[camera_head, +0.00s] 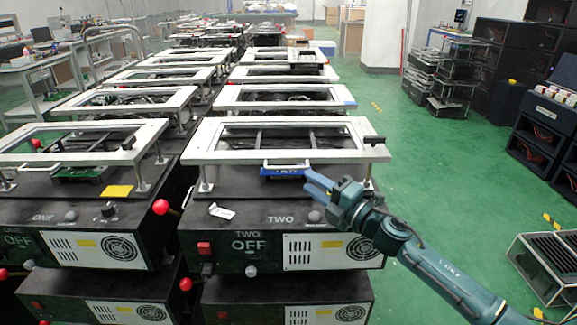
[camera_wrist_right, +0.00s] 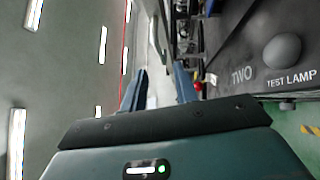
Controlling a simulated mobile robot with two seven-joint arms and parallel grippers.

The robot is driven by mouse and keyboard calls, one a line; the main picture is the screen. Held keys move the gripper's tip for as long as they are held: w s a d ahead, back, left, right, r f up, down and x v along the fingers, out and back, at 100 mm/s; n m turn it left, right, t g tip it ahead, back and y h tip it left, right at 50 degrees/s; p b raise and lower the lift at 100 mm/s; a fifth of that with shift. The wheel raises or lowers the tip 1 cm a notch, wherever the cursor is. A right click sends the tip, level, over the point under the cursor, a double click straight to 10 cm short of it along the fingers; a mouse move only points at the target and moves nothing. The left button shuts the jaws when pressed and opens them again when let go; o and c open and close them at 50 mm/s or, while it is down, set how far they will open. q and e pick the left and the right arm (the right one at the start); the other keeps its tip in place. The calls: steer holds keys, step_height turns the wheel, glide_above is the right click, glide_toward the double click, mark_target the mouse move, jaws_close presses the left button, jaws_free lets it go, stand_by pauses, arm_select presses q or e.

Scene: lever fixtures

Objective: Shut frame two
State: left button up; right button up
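Frame two is a white rectangular frame (camera_head: 215,157) on the black fixture marked TWO (camera_head: 335,217), with OFF on its front. It stands raised on posts above the fixture top, so a gap shows below it. A white handle (camera_head: 272,166) is at its front edge, above a blue labelled part (camera_head: 285,172). My right gripper (camera_head: 311,183) is just in front of the frame's front edge, right of the handle, apart from it as far as I can tell. In the right wrist view its fingers (camera_wrist_right: 160,85) are spread with nothing seen between them. My left gripper is out of view.
Fixture ONE (camera_head: 45,222) with its own raised white frame stands at left. A red ball knob (camera_head: 160,207) is between the fixtures. More frames stand in rows behind. A black block (camera_head: 374,140) sits at frame two's right corner. Green floor (camera_head: 440,190) at right is open.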

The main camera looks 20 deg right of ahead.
mark_target(288, 167)
steer(key=x, duration=0.8)
steer(key=shift+w+a, duration=0.15)
steer(key=shift+w, duration=0.05)
jaws_close()
